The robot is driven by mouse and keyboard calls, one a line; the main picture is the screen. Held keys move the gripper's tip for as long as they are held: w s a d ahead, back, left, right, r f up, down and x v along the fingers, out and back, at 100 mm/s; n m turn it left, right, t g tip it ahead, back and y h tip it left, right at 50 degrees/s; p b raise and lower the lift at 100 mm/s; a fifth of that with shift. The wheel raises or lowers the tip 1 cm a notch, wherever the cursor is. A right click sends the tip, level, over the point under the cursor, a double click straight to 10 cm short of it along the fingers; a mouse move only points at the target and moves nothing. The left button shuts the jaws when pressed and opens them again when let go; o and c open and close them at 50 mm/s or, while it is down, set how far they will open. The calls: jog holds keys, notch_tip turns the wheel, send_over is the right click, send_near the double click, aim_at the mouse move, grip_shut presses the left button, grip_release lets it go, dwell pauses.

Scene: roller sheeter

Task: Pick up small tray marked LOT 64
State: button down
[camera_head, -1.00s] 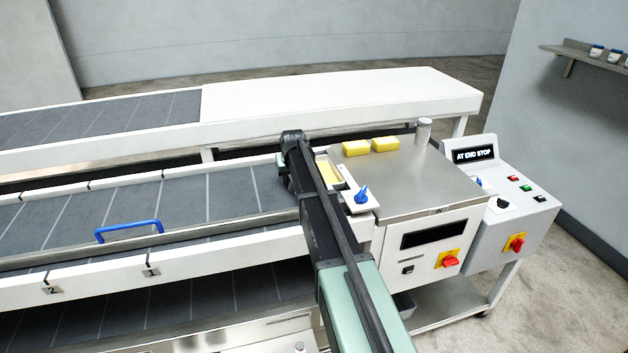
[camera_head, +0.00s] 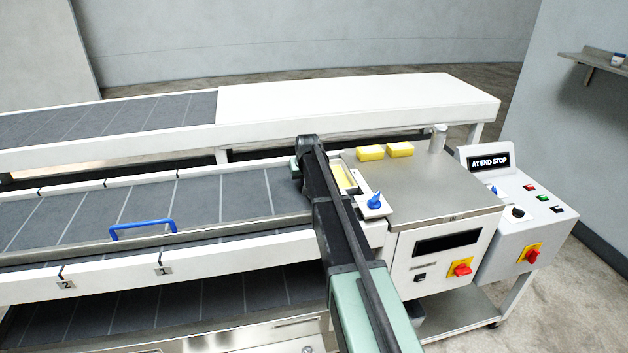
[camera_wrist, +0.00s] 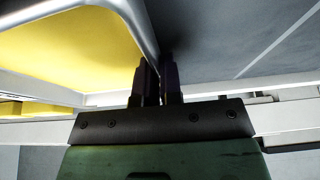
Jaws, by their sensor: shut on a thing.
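The small tray (camera_head: 344,177) is pale-rimmed with a yellow slab in it. It shows at the left end of the steel table top, partly hidden behind my arm, and no LOT 64 marking is readable. In the wrist view the tray's rim and wall (camera_wrist: 141,28) run down to my gripper (camera_wrist: 158,82). The two dark fingers are close together and shut on the tray's wall. The yellow slab (camera_wrist: 62,48) fills the tray's inside on the left. In the head view my gripper's tips are hidden by my arm.
Two yellow blocks (camera_head: 384,151) lie on the steel top (camera_head: 430,182). A blue knob (camera_head: 375,200) stands on a white plate beside the tray. The grey belt (camera_head: 200,200) with a blue handle (camera_head: 142,228) stretches left. A control box (camera_head: 525,215) reads AT END STOP.

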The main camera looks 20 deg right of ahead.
notch_tip(320, 180, up, 20)
jog(key=p, duration=2)
jog(key=shift+r, duration=0.2)
jog(key=shift+a+f, duration=0.1)
